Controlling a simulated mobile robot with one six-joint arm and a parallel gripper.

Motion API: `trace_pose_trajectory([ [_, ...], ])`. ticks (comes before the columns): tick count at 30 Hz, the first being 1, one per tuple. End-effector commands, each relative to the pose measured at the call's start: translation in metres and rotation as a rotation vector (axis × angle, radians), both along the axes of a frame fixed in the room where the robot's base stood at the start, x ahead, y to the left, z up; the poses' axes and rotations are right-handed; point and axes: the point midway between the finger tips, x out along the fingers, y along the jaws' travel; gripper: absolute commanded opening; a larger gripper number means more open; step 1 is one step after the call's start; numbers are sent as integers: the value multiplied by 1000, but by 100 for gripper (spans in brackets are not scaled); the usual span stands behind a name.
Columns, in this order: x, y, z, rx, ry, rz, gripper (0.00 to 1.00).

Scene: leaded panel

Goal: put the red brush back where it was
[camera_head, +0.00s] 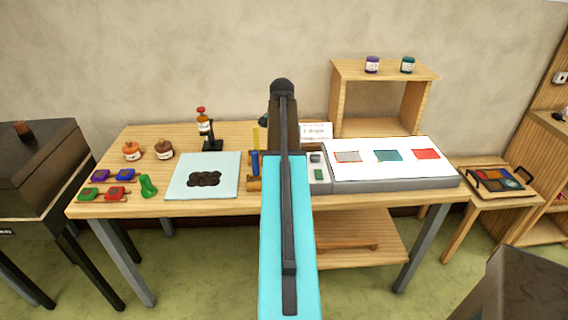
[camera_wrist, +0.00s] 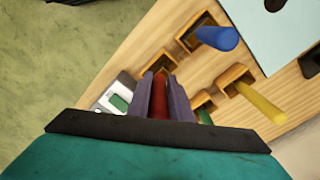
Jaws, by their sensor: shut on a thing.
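In the wrist view the red brush (camera_wrist: 159,101) is between the two grey-purple fingers of my gripper (camera_wrist: 161,97), which is shut on it. A wooden holder (camera_wrist: 160,61) shows right beyond the fingertips; whether the brush's lower end is in it or above it I cannot tell. A blue brush (camera_wrist: 219,37) and a yellow brush (camera_wrist: 262,102) stand in wooden holders beside it. A green handle (camera_wrist: 205,117) shows partly behind the right finger. In the head view my arm hides the gripper and the red brush; the blue brush (camera_head: 255,163) and yellow brush (camera_head: 256,138) show left of the arm.
The wooden table (camera_head: 130,208) carries a pale glass plate (camera_head: 228,164) with dark blobs, left of the holders. A white tray (camera_wrist: 125,83) with a green pad lies close to my gripper. A light box (camera_head: 390,172) with coloured pieces stands to the right.

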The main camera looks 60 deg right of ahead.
Motion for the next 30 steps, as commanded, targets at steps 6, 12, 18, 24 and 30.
trace_pose_trajectory([
  [6, -1, 1, -20, 1, 1, -1, 0],
  [12, -1, 0, -31, 1, 1, -1, 0],
  [18, -1, 0, -31, 0, 0, -1, 0],
  [24, -1, 0, -34, 0, 0, -2, 0],
  [30, -1, 0, -33, 0, 0, -2, 38],
])
